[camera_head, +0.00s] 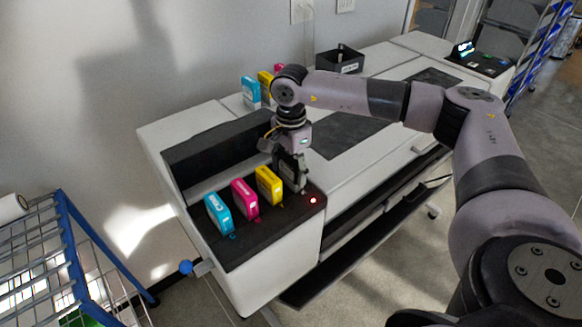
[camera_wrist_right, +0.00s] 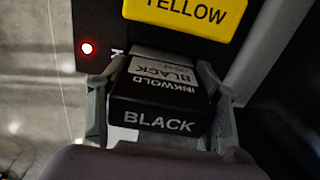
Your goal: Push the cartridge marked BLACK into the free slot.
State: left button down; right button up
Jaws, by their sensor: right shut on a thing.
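The free slot is hidden by the gripper and cartridge; I cannot tell how deep the cartridge sits. My left gripper is out of view.
A red light (camera_head: 313,200) glows on the bay beside the cartridge, also in the wrist view (camera_wrist_right: 87,48). Spare cartridges, including a cyan one (camera_head: 250,92), and a black bin (camera_head: 340,59) stand on the printer's back. A blue-framed wire rack (camera_head: 76,235) is at left.

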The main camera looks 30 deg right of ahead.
jog(key=o, duration=1.3)
notch_tip(320, 180, up, 12)
